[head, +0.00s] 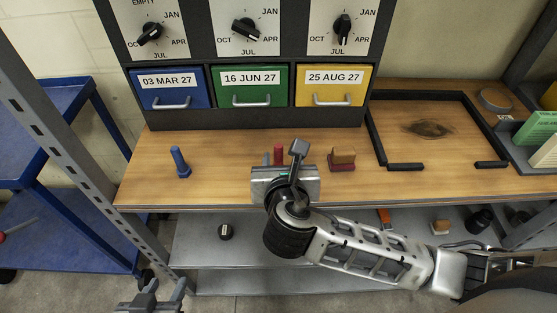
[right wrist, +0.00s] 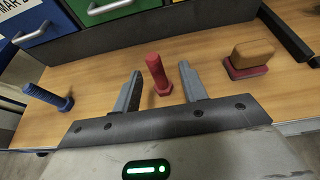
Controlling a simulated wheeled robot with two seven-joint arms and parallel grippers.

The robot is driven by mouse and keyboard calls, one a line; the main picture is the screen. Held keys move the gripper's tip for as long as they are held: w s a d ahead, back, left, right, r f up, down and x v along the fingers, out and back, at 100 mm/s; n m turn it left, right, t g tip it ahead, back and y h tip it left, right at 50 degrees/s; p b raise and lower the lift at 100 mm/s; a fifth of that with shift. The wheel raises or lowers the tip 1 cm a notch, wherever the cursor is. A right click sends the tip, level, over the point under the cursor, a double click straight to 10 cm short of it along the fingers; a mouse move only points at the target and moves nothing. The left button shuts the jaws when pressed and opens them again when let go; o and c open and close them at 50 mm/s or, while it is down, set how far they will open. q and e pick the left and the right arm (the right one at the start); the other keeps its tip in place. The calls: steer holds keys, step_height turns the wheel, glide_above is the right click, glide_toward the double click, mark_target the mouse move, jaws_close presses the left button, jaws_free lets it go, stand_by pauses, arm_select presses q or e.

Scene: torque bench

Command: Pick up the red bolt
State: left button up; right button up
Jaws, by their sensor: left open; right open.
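The red bolt (head: 278,151) stands upright on the wooden bench top, partly hidden behind my right gripper (head: 281,162) in the head view. In the right wrist view the bolt (right wrist: 157,72) stands on its wide head, in line with the gap between the two fingers of my right gripper (right wrist: 160,88). That gripper is open and empty; contact with the bolt cannot be made out. My left gripper (head: 162,295) is open at the bottom edge of the head view, low and well away from the bolt.
A blue bolt (head: 179,162) stands to the left. A tan block on a red base (head: 342,159) stands close on the right. Behind are blue (head: 172,101), green (head: 253,98) and yellow (head: 331,97) drawers. A black frame (head: 373,135) lies at right.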

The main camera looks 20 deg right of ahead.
mark_target(279, 155)
steer(key=shift+a+x, duration=0.15)
steer(key=shift+x, duration=1.35)
steer(key=shift+a+x, duration=0.15)
steer(key=shift+x, duration=1.35)
jaws_close()
